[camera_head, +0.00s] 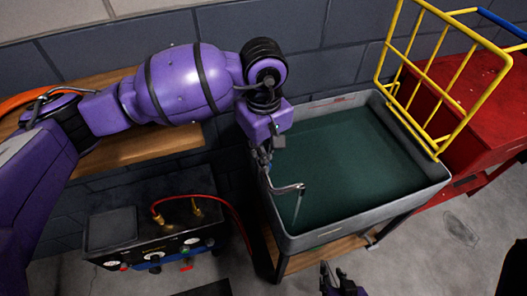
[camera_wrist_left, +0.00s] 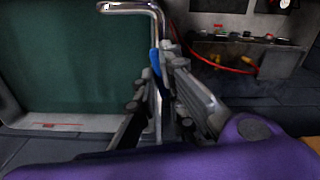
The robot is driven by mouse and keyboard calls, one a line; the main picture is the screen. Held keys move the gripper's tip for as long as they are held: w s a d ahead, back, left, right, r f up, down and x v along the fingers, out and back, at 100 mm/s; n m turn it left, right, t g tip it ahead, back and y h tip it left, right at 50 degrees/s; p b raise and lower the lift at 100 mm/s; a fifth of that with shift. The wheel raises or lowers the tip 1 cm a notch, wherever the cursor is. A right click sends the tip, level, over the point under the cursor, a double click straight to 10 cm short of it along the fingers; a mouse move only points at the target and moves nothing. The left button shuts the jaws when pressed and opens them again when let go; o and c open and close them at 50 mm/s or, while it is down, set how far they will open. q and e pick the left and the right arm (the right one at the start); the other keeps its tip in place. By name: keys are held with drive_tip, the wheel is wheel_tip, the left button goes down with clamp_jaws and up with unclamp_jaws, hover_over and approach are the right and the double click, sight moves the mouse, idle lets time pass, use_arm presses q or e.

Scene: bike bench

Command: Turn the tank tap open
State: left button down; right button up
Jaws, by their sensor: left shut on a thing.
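The grey tank (camera_head: 300,240) holds dark green water and stands right of the middle in the head view. The chrome tap (camera_head: 288,189) rises at its left edge, with its spout bent over the tank. In the left wrist view the tap's pipe (camera_wrist_left: 130,8) runs down between my fingers, with a blue tap handle (camera_wrist_left: 155,62) beside it. My left gripper (camera_head: 264,152) is shut on the tap handle; its fingers (camera_wrist_left: 162,95) hide most of the grip. My right gripper (camera_head: 335,272) is low in the head view, empty, with its fingers apart.
A yellow wire rack (camera_head: 440,75) stands at the tank's right side by a red cabinet (camera_head: 470,95). A wooden shelf (camera_head: 145,147) lies under my left arm. A black control box (camera_head: 160,240) with a red hose (camera_head: 190,196) sits at lower left.

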use_arm(q)
drive_tip(key=n, duration=0.2)
drive_tip(key=n+p, duration=0.1)
drive_tip(key=n, duration=0.1)
drive_tip(key=shift+r+n, duration=0.2)
drive_tip(key=shift+n, duration=0.1)
drive_tip(key=n+p, duration=0.1)
drive_tip(key=n, duration=0.4)
drive_tip(key=shift+f, duration=0.2)
drive_tip(key=shift+n, duration=2.8)
use_arm(e)
drive_tip(key=shift+w+a+r, duration=0.25)
drive_tip(key=shift+w+r, duration=0.5)
drive_tip(key=shift+r, duration=0.3)
use_arm(q)
drive_tip(key=c, duration=1.8)
unclamp_jaws()
drive_tip(key=shift+c, duration=0.2)
use_arm(e)
drive_tip(key=shift+a, duration=0.1)
use_arm(q)
drive_tip(key=shift+r, duration=0.1)
